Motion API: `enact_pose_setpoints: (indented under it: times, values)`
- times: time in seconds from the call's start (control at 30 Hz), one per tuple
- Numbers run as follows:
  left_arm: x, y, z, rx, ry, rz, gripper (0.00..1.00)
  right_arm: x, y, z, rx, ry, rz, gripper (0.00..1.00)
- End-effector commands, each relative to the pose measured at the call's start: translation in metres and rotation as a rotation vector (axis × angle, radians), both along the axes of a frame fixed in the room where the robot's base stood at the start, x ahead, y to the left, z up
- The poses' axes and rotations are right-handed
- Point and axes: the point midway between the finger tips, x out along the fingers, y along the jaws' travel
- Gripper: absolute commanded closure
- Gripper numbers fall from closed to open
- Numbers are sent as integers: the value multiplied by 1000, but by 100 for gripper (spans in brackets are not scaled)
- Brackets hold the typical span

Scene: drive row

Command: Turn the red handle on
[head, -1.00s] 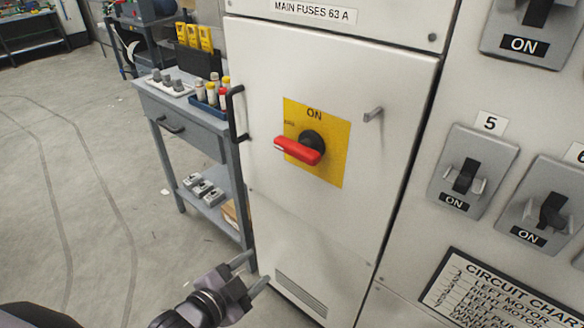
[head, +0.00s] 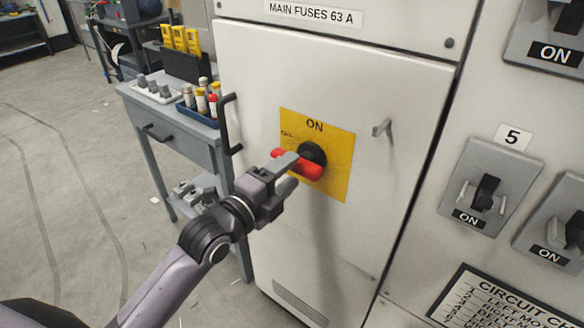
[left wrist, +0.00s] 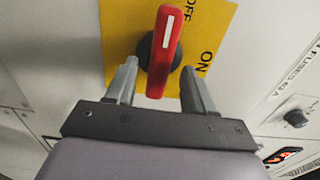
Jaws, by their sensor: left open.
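The red handle (head: 309,169) sits on a black hub in front of a yellow plate (head: 335,150) on the white cabinet door. The plate reads ON at its top and OFF at its left. The handle lies roughly level and its white-marked end points left, towards OFF. My left gripper (head: 289,169) is open at the handle and partly covers it in the head view. In the left wrist view the red handle (left wrist: 164,55) lies between the two spread fingers (left wrist: 158,82), with a gap on each side. My right gripper is not in view.
The door has a black pull handle (head: 230,123) on its left and a small grey latch (head: 381,128) on its right. A grey workbench (head: 150,112) with bottles and tools stands to the left. Switch panels (head: 479,186) are on the right. The floor (head: 60,200) is clear at far left.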

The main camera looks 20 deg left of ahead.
Motion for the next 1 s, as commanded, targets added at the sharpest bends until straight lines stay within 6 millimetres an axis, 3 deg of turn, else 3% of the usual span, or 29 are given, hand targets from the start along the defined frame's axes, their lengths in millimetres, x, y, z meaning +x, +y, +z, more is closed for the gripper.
enact_pose_setpoints:
  times: [0.2, 0.53, 0.7, 1.0]
  values:
    - [16, -6, 0, -2, 2, 0, 47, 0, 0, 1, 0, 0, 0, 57]
    - [18, -7, 0, 0, 1, 0, 47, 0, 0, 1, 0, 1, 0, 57]
    - [18, -7, 0, -1, 1, 0, 100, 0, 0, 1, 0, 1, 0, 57]
    - [21, -6, -1, 8, -2, 1, 100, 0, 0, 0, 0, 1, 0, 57]
